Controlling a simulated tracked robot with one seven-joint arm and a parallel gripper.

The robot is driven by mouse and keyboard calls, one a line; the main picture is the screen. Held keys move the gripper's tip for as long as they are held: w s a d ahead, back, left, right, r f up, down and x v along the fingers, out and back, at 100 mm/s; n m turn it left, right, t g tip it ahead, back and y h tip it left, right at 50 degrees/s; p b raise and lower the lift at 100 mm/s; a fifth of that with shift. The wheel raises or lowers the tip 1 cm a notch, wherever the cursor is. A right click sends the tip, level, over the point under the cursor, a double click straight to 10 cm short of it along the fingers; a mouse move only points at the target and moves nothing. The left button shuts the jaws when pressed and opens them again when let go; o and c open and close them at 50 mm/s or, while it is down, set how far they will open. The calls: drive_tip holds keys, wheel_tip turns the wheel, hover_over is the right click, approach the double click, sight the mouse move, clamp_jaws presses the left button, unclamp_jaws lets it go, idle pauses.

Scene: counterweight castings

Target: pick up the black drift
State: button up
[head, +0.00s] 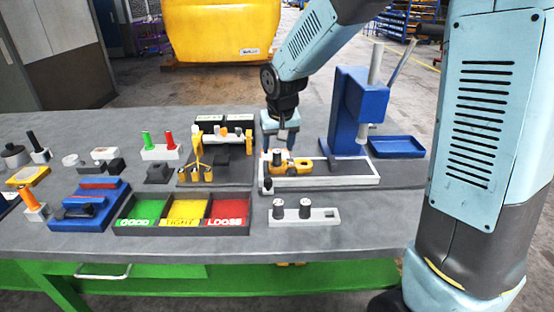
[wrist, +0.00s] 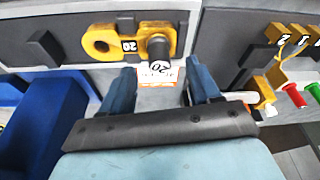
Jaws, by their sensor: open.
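My gripper (head: 281,143) hangs open and empty, pointing down over the yellow casting (head: 292,167) in the white-edged tray on the bench. In the wrist view the yellow casting (wrist: 99,41) is marked 20, with a round hole at one end. A short dark upright cylinder (wrist: 158,47) stands at its other end, just beyond my open fingertips (wrist: 160,76) and between their lines, apart from them. A black-handled upright tool (head: 36,145) in a pale block is at the far left of the bench. I cannot tell for certain which dark piece is the black drift.
A blue press (head: 348,120) stands right of my gripper, with a blue tray (head: 397,147) beside it. A pale block (head: 303,216) with two dark cylinders lies in front. Green, yellow and red bins (head: 186,213) and a green-and-red-handled gauge holder (head: 160,152) are to the left.

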sight(277, 151)
drive_tip(key=shift+x, duration=1.95)
drive_tip(key=shift+w, duration=0.1)
clamp_jaws()
drive_tip(key=shift+r, duration=0.15)
